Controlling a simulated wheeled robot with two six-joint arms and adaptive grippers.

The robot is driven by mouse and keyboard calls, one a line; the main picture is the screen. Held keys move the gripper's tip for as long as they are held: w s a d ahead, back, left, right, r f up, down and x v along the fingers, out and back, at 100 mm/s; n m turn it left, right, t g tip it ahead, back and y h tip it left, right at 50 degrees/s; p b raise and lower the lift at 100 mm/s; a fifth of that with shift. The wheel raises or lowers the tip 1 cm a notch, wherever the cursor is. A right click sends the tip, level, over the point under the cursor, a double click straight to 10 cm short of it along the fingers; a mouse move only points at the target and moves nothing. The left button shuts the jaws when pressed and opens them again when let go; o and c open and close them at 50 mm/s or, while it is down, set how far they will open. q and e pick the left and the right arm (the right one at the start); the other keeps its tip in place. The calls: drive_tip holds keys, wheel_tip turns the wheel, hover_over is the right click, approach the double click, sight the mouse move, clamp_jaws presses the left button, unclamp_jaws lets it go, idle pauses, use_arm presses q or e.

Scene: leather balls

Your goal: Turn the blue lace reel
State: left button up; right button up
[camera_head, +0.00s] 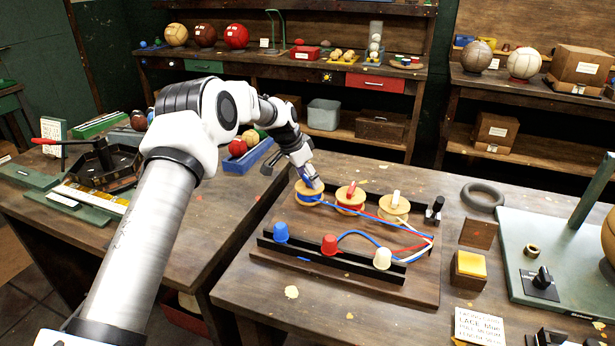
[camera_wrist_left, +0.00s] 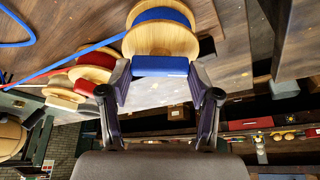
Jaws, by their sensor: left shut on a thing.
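The blue lace reel (camera_head: 309,200) stands at the left end of a row of three wooden reels on a board (camera_head: 340,272). In the left wrist view the reel (camera_wrist_left: 160,38) shows two pale wooden discs with blue between them and a blue knob (camera_wrist_left: 160,66) on top. My left gripper (camera_head: 311,184) comes down on it from above and is shut on the blue knob; its fingertips (camera_wrist_left: 160,82) sit on either side. The red reel (camera_head: 350,198) and the white reel (camera_head: 394,208) stand to the right.
A black ring (camera_head: 482,196) and a green-grey plate (camera_head: 540,262) lie to the right.

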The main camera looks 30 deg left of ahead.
use_arm(q)
drive_tip(key=shift+f, duration=0.1)
drive_tip(key=o, duration=1.1)
drive_tip(key=shift+o, duration=0.2)
drive_tip(key=shift+w, duration=0.15)
drive_tip(key=v, duration=1.1)
drive_tip(key=shift+r, duration=0.4)
